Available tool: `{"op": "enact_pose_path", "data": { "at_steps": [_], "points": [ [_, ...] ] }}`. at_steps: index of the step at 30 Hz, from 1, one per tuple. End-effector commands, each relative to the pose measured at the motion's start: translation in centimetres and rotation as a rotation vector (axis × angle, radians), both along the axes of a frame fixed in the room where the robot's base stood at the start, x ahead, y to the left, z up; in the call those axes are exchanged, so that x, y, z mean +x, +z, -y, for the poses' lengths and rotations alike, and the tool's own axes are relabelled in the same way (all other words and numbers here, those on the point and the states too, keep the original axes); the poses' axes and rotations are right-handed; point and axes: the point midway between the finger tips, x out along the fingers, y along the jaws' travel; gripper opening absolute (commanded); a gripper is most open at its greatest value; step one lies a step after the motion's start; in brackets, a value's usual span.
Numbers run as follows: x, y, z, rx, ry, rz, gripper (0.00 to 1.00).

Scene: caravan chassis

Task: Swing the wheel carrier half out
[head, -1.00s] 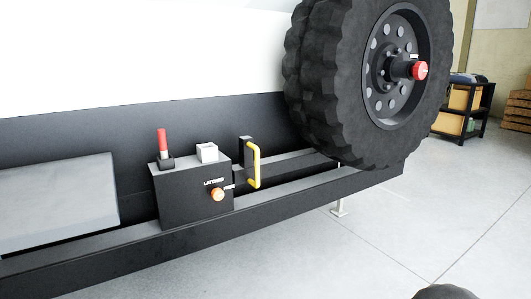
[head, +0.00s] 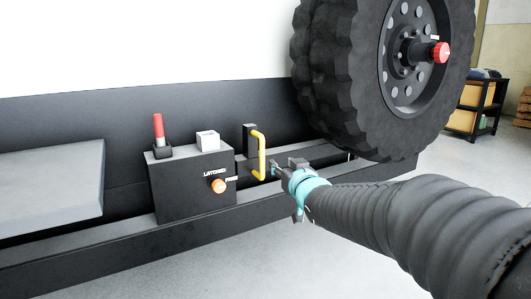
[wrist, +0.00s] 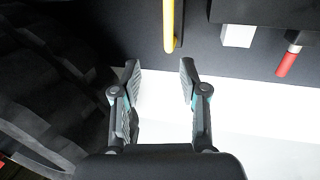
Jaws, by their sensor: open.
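The spare wheel (head: 340,85), a big black tyre with a red hub knob (head: 440,52), hangs upright at the upper right in the head view. The yellow handle (head: 263,158) stands on a dark bracket left of the wheel. It also shows in the wrist view (wrist: 169,22) at top centre. My gripper (head: 277,168) is open and empty, just right of the handle in the head view. In the wrist view my gripper (wrist: 160,67) has its fingers apart, with the handle's end just past the tips, in line with the gap between them.
A dark box (head: 190,190) left of the handle carries a red lever (head: 158,128), a white block (head: 207,141) and an orange knob (head: 218,186) by a "LATCHED" label. A beam (head: 130,245) runs along the front. A shelf (head: 478,105) stands behind right.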

Motion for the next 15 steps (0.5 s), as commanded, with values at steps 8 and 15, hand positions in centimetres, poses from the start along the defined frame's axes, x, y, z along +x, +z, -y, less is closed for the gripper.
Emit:
{"op": "enact_pose_path", "data": {
  "at_steps": [8, 15],
  "points": [
    [1.9, 0.2, -2.0, 0.021, 0.039, 0.042, 0.43],
    [5.5, 0.2, -3.5, 0.02, 0.039, 0.042, 0.43]
  ]
}}
